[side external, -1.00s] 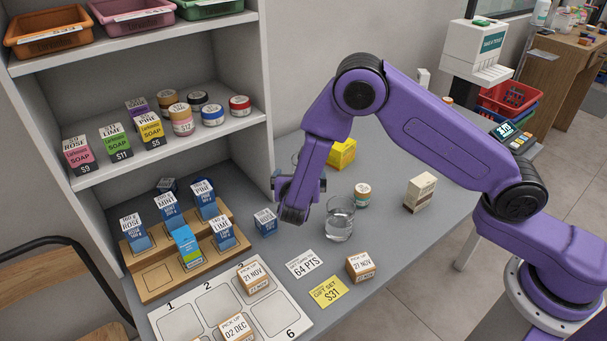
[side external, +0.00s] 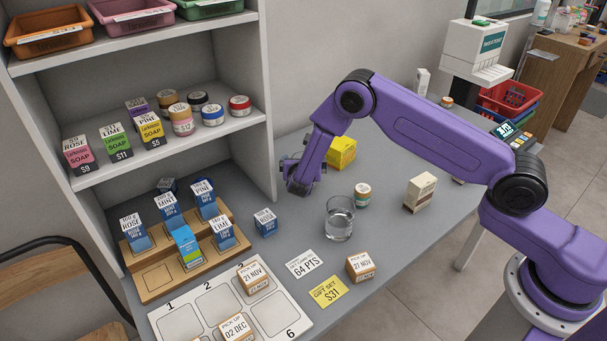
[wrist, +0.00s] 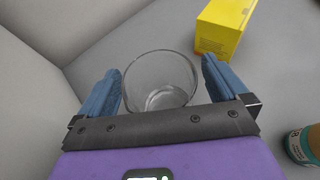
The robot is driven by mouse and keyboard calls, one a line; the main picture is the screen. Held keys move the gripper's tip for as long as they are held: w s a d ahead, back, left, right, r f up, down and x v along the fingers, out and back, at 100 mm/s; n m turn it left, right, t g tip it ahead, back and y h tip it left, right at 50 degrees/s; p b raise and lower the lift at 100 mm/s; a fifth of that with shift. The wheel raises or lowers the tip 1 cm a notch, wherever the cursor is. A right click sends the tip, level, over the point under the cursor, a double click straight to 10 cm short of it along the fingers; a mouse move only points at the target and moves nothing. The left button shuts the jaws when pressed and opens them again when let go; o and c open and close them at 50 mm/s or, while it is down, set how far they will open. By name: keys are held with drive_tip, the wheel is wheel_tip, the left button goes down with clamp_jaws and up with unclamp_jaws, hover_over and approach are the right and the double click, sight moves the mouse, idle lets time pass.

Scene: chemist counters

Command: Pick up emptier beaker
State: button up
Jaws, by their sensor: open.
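A clear glass beaker (side external: 339,222) stands upright on the grey counter in the side view, with clear liquid inside. Another clear glass beaker (wrist: 160,84) shows in the wrist view between my spread fingers; it looks nearly empty, with perhaps a little liquid at the bottom. My gripper (side external: 298,181) hides this second beaker in the side view. In the wrist view my gripper (wrist: 160,72) is open, with one finger on each side of the beaker. I cannot tell whether either finger touches the glass.
A yellow box (side external: 342,154) and a small jar (side external: 362,195) stand close to my gripper. The shelf unit's side wall (side external: 243,100) is just left of it. A cream box (side external: 420,192) stands to the right. Cards and small boxes lie toward the front.

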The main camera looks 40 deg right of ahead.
drive_tip(key=shift+x, duration=0.85)
drive_tip(key=shift+c, duration=0.3)
drive_tip(key=c, duration=1)
drive_tip(key=shift+c, duration=0.2)
drive_tip(key=shift+r, duration=0.2)
